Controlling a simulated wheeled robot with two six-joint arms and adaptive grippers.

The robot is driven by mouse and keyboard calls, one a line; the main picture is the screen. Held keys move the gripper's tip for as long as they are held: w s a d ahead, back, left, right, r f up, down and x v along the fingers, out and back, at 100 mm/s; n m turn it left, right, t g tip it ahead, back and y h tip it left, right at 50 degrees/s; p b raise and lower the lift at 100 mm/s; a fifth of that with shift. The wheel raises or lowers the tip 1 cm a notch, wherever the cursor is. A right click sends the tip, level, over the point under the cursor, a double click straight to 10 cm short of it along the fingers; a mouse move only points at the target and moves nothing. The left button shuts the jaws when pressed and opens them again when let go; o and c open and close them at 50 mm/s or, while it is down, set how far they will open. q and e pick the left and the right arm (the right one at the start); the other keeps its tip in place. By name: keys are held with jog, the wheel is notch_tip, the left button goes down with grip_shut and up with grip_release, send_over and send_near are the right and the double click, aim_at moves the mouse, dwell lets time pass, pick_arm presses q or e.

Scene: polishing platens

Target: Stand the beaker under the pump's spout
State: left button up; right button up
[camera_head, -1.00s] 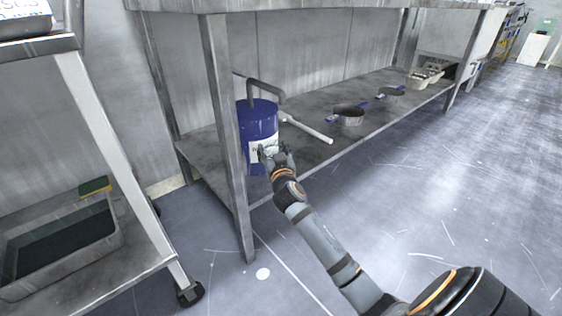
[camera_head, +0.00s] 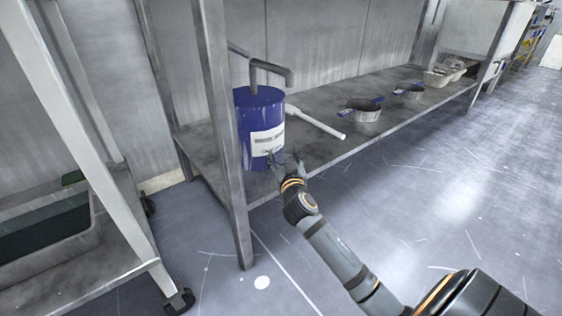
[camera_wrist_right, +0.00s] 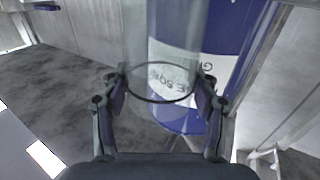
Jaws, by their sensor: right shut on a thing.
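The blue drum (camera_head: 262,125) with a white label stands on the lower shelf of a steel bench. The pump's grey bent spout pipe (camera_head: 272,68) rises from its top and curves over to the right. My right gripper (camera_head: 285,158) is in front of the drum's lower right side, below the spout's height. In the right wrist view the clear glass beaker (camera_wrist_right: 160,50) is between the two fingers (camera_wrist_right: 160,88), which are shut on it, with the drum (camera_wrist_right: 215,30) close behind. In the head view the beaker is too faint to make out. My left gripper is not in view.
A white rod (camera_head: 318,124) sticks out right of the drum. Two round pans (camera_head: 362,110) (camera_head: 409,91) lie farther right on the shelf (camera_head: 330,145). A bench leg (camera_head: 222,130) stands just left of the drum. A wheeled cart (camera_head: 130,225) is at left.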

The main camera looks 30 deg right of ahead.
jog(key=shift+r, duration=0.1)
jog(key=o, duration=1.3)
jog(key=shift+c, duration=0.2)
jog(key=shift+s+p, duration=0.15)
jog(key=shift+p, duration=0.2)
jog(key=p+v, duration=0.3)
jog(key=v, duration=0.9)
